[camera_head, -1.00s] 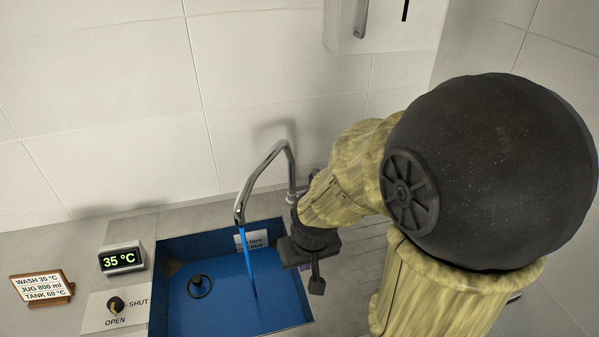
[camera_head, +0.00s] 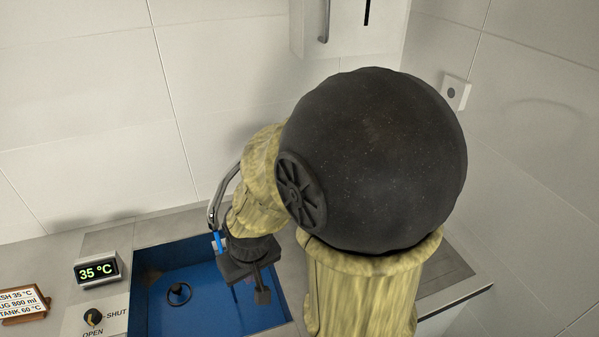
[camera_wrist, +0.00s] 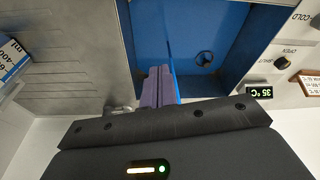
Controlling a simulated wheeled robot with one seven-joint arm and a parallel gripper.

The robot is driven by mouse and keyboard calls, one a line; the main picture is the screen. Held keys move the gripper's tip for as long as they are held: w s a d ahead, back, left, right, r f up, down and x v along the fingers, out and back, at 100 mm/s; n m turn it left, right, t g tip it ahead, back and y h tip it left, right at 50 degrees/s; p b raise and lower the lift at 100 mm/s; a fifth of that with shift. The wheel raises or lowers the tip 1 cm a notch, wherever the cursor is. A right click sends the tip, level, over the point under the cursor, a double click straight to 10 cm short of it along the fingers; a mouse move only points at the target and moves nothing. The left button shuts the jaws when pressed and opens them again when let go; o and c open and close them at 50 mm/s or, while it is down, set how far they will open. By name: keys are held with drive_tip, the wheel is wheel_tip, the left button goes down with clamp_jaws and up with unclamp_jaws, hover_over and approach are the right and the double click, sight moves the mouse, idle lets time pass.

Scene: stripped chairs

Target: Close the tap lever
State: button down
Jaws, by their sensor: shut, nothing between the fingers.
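The chrome tap (camera_head: 214,208) stands behind the blue sink (camera_head: 148,300); its curved spout shows left of my arm. Blue water (camera_head: 218,241) runs from the spout. My arm hides the tap's lower part in the head view, and I cannot make out the lever. A small pale metal part (camera_wrist: 118,109) shows beside my fingers in the wrist view; I cannot tell whether it is the lever. My gripper (camera_head: 263,295) points down over the sink's right side. In the wrist view its fingers (camera_wrist: 158,88) are together and empty, close to the stream.
A display (camera_head: 97,269) reads 35 °C left of the sink. A black knob (camera_head: 93,317) sits on an OPEN/SHUT plate below it. A sign (camera_head: 22,304) stands further left. A black ring-shaped plug (camera_head: 178,293) lies in the sink. A wall box (camera_head: 350,28) hangs above.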

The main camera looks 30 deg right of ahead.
drive_tip(key=w+d+r+m+p, duration=0.1)
drive_tip(key=w+d+r+p, duration=0.15)
drive_tip(key=w+d, duration=0.3)
drive_tip(key=w+d+r+m+p, duration=0.1)
drive_tip(key=w+d+r, duration=0.25)
drive_tip(key=w, duration=0.35)
drive_tip(key=w+d+r+m+p, duration=0.1)
drive_tip(key=w+d, duration=0.3)
drive_tip(key=d, duration=0.6)
drive_tip(key=w+d+r+m+t+p, duration=0.1)
drive_tip(key=w+d+r, duration=0.3)
drive_tip(key=d, duration=0.5)
drive_tip(key=shift+w+d+t+h+p, duration=0.3)
drive_tip(key=shift+w+d+h+p, duration=0.1)
drive_tip(key=shift+w+p, duration=0.35)
drive_tip(key=shift+w, duration=0.1)
drive_tip(key=p+x, duration=0.4)
drive_tip(key=x, duration=0.6)
drive_tip(key=shift+a, duration=0.1)
drive_tip(key=s+p, duration=0.1)
drive_tip(key=s+a+f, duration=0.1)
drive_tip(key=shift+s+f+p, duration=0.3)
drive_tip(key=shift+s+p, duration=0.05)
drive_tip(key=shift+s+a+f, duration=0.1)
drive_tip(key=shift+s+f, duration=0.15)
drive_tip(key=shift+f, duration=0.05)
drive_tip(key=shift+f, duration=0.15)
